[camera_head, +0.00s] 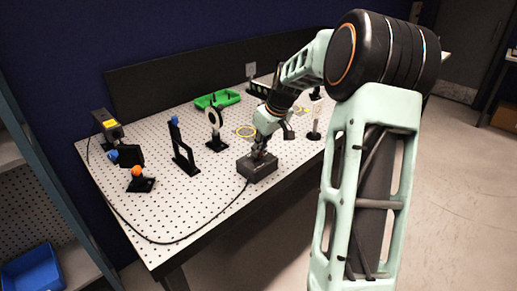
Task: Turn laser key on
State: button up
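A small black box (258,169) stands near the front edge of the white perforated table, with a black cable running from it. No key can be made out on it; my gripper covers its top. My gripper (260,153) points down at the top of this box, touching it or just above it; I cannot tell which. Its fingers are too small and dark to show whether they are open or shut. A dark device with a yellow label (108,124), which looks like the laser, stands at the table's far left.
Optics mounts stand on the table (190,216): one with an orange knob (137,172), a tall blue-topped one (181,147) and a ring-shaped one (214,127). A black cable (170,242) curves along the front left.

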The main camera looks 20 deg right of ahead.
grip_shut()
jog(key=shift+m, duration=0.4)
jog(key=m, duration=0.1)
jog(key=m+h+b, duration=0.1)
jog(key=m, duration=0.1)
jog(key=shift+a+h, duration=0.2)
jog(key=shift+h, duration=0.1)
jog(key=m+h, duration=0.1)
jog(key=m, duration=0.1)
jog(key=m+h+b, duration=0.1)
jog(key=m, duration=0.2)
jog(key=shift+w+a, duration=0.1)
jog(key=shift+a, duration=0.05)
jog(key=m+g+h, duration=0.1)
jog(key=m, duration=0.3)
jog(key=shift+m, duration=0.4)
jog(key=m+g, duration=0.1)
jog(key=m, duration=0.1)
jog(key=m+h, duration=0.1)
jog(key=m, duration=0.1)
jog(key=shift+w+g, duration=0.15)
jog(key=shift+g, duration=0.25)
jog(key=shift+m+p, duration=0.3)
jog(key=o, duration=0.5)
grip_release()
